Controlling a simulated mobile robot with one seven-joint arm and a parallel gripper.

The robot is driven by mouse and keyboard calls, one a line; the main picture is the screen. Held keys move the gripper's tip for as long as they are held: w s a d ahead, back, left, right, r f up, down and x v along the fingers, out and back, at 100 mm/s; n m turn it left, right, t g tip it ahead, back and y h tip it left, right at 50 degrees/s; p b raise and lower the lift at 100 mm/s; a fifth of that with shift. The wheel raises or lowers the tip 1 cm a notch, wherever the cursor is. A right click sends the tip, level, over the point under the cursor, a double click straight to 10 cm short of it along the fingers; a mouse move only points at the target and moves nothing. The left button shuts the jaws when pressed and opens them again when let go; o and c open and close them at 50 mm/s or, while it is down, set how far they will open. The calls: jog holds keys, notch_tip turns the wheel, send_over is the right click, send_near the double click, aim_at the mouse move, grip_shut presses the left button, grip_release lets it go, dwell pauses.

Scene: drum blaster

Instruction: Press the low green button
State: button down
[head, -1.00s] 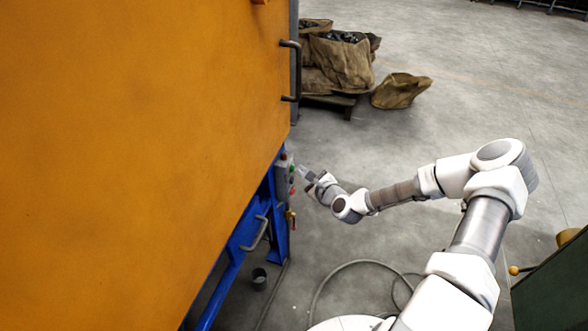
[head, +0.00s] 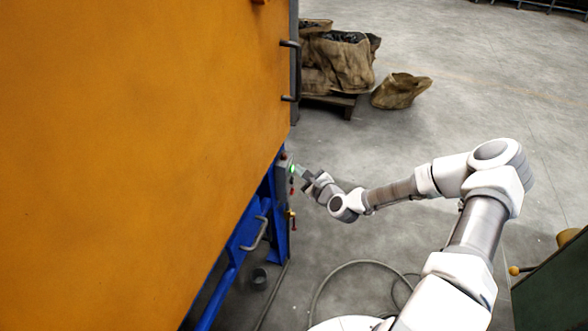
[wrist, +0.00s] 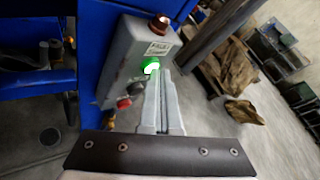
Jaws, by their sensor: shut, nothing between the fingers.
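The green button (wrist: 151,65) is on the face of a grey control box (wrist: 128,50) and glows bright in the wrist view. In the head view my gripper (head: 299,170) reaches the box from the right.
An amber lamp (wrist: 159,24) sits atop the box, and a red button (wrist: 124,103) is below the green one. The large orange door (head: 130,150) fills the left. Sacks (head: 340,58) stand behind, and a hose (head: 345,266) lies on the floor.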

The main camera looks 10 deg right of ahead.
jog(key=shift+s+d, duration=0.45)
jog(key=shift+d, duration=0.3)
jog(key=d, duration=0.1)
jog(key=s+d, duration=0.1)
jog(key=d, duration=0.1)
jog(key=s+d+b, duration=0.1)
jog(key=shift+s+d, duration=0.15)
jog(key=shift+s, duration=0.1)
dwell(0.8)
